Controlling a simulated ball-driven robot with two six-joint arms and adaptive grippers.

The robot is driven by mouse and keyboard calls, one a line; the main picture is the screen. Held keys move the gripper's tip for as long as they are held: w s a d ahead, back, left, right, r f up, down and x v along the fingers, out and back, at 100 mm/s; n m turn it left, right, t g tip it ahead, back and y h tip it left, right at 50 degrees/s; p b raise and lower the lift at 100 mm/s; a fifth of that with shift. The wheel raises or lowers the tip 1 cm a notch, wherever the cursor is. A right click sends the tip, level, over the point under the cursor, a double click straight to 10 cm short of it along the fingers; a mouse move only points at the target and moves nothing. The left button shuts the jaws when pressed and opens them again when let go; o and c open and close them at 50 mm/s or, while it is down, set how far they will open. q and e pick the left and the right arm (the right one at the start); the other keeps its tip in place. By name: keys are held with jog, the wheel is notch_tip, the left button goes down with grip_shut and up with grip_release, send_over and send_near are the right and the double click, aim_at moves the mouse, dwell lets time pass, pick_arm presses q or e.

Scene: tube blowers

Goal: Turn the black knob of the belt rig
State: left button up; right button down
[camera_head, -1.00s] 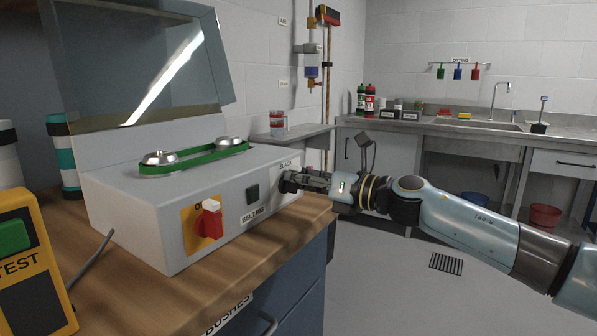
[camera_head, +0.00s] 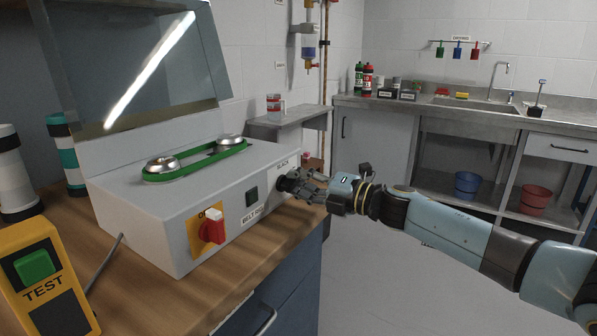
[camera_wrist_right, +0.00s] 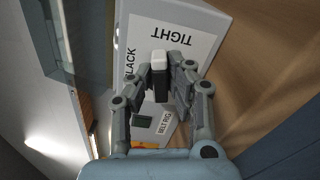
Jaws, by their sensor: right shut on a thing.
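The belt rig (camera_head: 160,220) is a grey box with a green belt (camera_head: 200,160) around two metal pulleys on top. Its black knob (camera_head: 281,184) sits at the right end of the front face, mostly hidden by my right gripper (camera_head: 292,182). In the right wrist view the knob (camera_wrist_right: 158,68), with a pale top, lies between the fingers of the right gripper (camera_wrist_right: 160,78). The fingers are shut on it. A white label (camera_wrist_right: 165,40) beside it reads TIGHT and, partly covered, SLACK. My left gripper is not in view.
A red switch (camera_head: 212,230) on a yellow plate and a dark green button (camera_head: 252,196) are on the same front face. A yellow TEST box (camera_head: 48,285) stands on the wooden bench (camera_head: 150,305) at left. A sink counter (camera_head: 440,106) is at the back; the floor between is clear.

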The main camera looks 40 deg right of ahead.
jog(key=shift+f+m+p, duration=0.2)
jog(key=shift+m+p, duration=0.6)
jog(key=shift+m, duration=0.7)
jog(key=shift+d, duration=0.1)
jog(key=shift+f, duration=0.1)
jog(key=c, duration=1.3)
grip_release()
jog(key=v, duration=1.2)
